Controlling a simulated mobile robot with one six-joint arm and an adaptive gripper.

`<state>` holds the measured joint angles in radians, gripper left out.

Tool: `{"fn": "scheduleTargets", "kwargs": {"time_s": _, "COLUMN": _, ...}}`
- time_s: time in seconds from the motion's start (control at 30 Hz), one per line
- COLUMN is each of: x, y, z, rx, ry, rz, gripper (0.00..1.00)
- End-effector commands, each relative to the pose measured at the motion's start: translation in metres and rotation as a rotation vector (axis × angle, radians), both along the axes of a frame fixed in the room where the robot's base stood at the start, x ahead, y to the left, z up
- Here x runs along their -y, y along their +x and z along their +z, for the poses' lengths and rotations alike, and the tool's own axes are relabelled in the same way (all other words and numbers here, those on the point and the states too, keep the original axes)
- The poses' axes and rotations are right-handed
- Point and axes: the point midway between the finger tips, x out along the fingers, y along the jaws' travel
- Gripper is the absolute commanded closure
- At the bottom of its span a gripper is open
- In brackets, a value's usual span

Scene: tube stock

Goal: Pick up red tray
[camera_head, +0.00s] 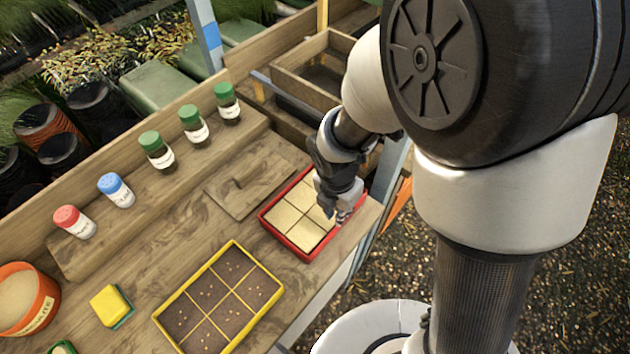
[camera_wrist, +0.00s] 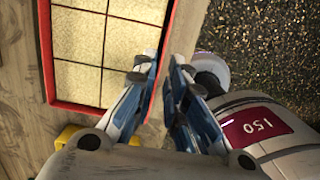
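The red tray (camera_head: 284,241) lies flat at the right end of the wooden bench, with pale tan cells inside split by dark dividers. In the wrist view the red tray (camera_wrist: 46,60) fills the upper left, its right wall running beside the bench edge. My gripper (camera_head: 343,214) is low at the tray's right side. In the wrist view my gripper (camera_wrist: 162,68) has its two blue fingers apart, one on each side of the tray's right wall. A narrow gap shows between the fingers, and I see no clear contact with the wall.
A yellow tray of dark soil (camera_head: 163,316) lies left of the red one. A flat wooden board (camera_head: 235,195) is behind it. Several capped bottles (camera_head: 157,150) stand on a raised shelf. A yellow sponge (camera_head: 110,305) and an orange pot (camera_head: 42,310) are far left. Gravel lies beyond the bench.

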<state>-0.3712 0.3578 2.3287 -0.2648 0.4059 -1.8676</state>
Motion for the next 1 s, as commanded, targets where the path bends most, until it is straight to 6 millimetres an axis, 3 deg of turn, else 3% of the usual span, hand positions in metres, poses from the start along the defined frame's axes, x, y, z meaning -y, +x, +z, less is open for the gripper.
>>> {"fn": "scheduleTargets", "kwargs": {"time_s": 0.23, "x": 0.002, "y": 0.001, "z": -0.015, "rx": -0.001, "ry": -0.001, "rz": 0.000, "gripper": 0.88}}
{"fn": "scheduleTargets", "kwargs": {"time_s": 0.5, "x": 0.007, "y": 0.003, "z": -0.055, "rx": -0.001, "ry": 0.000, "rz": -0.001, "gripper": 0.88}}
{"fn": "scheduleTargets", "kwargs": {"time_s": 0.77, "x": 0.007, "y": 0.004, "z": -0.056, "rx": 0.001, "ry": 0.001, "rz": -0.001, "gripper": 0.88}}
{"fn": "scheduleTargets", "kwargs": {"time_s": 1.0, "x": 0.007, "y": 0.004, "z": -0.056, "rx": 0.000, "ry": 0.000, "rz": -0.001, "gripper": 1.00}}
